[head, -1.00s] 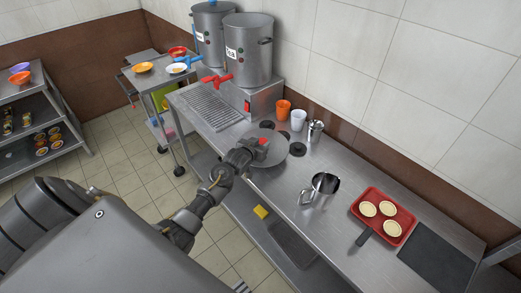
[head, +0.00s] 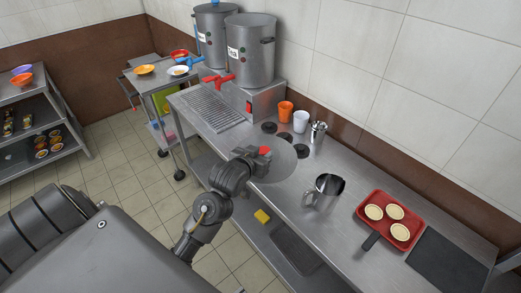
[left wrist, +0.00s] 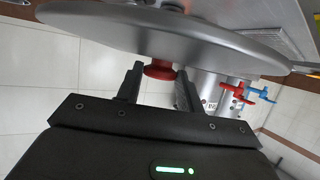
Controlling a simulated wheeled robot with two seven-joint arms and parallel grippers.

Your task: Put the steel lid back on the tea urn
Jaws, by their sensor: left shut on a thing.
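The grey steel lid (head: 283,164) has a red knob. My left gripper (head: 264,151) is shut on this knob and holds the lid above the front part of the steel counter. In the left wrist view, the lid (left wrist: 100,22) is seen nearly edge-on, with the red knob (left wrist: 158,69) between the fingers (left wrist: 156,86). Of two steel urns at the back of the counter, the nearer one (head: 251,55) has a red tap and a label too small to read surely. No knob shows on its top. My right gripper is not in view.
A second urn (head: 211,40) with a blue tap stands behind. Black discs (head: 285,140), an orange cup (head: 285,111), a white cup (head: 300,121) and a steel jug (head: 325,192) are on the counter. A red tray (head: 380,202) holds three pale round items.

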